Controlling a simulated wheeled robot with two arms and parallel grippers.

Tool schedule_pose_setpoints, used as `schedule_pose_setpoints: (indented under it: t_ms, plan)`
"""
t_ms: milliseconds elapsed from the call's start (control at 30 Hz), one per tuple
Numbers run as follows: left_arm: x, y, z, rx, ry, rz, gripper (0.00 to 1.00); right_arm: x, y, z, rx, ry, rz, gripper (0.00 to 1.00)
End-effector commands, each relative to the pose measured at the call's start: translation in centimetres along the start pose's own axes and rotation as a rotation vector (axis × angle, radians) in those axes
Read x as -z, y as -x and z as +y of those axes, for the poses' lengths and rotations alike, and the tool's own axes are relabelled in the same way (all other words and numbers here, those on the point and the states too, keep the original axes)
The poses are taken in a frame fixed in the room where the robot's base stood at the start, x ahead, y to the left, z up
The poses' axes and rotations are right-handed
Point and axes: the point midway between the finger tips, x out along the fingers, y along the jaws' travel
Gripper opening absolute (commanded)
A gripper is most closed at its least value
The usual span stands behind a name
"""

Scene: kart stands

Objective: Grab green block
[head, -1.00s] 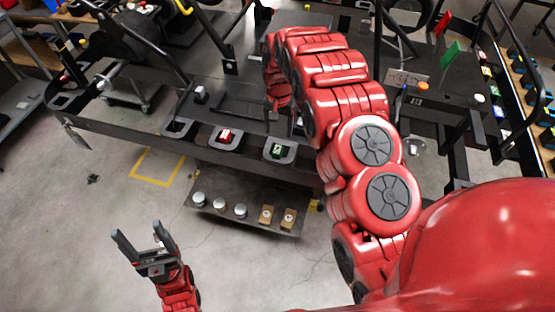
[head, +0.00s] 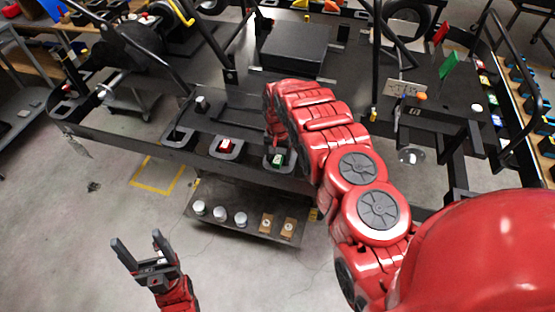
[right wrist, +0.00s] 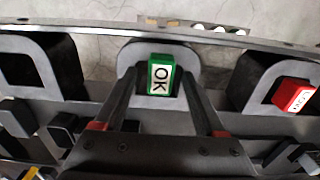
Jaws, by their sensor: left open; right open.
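The green block (head: 277,160) sits in a grey U-shaped holder on the edge of the black kart platform. In the right wrist view the green block (right wrist: 160,75) bears a white label reading "OK". My right gripper (right wrist: 160,90) is open there, with one finger on each side of the block; I cannot tell whether they touch it. In the head view my right gripper is mostly hidden behind its red arm. My left gripper (head: 142,258) is open and empty above the floor at lower left.
A red block (head: 227,146) sits in the holder to the left, and it also shows in the right wrist view (right wrist: 293,95). A lower shelf (head: 240,229) carries white round items and brown boxes. Floor is free around my left gripper.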

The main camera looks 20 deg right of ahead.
Motion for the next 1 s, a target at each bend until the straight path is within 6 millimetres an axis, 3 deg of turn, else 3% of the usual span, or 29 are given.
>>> schedule_pose_setpoints:
  t_ms: [133, 500, 1000]
  plan:
    - [-0.01, 0.05, 0.00, 0.000, 0.000, 0.000, 0.73, 0.02, 0.02, -0.01, 0.000, 0.000, 0.000, 0.69]
    - [0.00, 0.05, 0.00, 0.000, 0.000, 0.000, 0.73, 0.02, 0.05, -0.02, 0.000, 0.000, 0.000, 0.02]
    - [-0.03, 0.18, 0.01, 0.000, 0.000, 0.000, 0.73, 0.23, 0.35, -0.04, 0.001, 0.000, 0.001, 0.00]
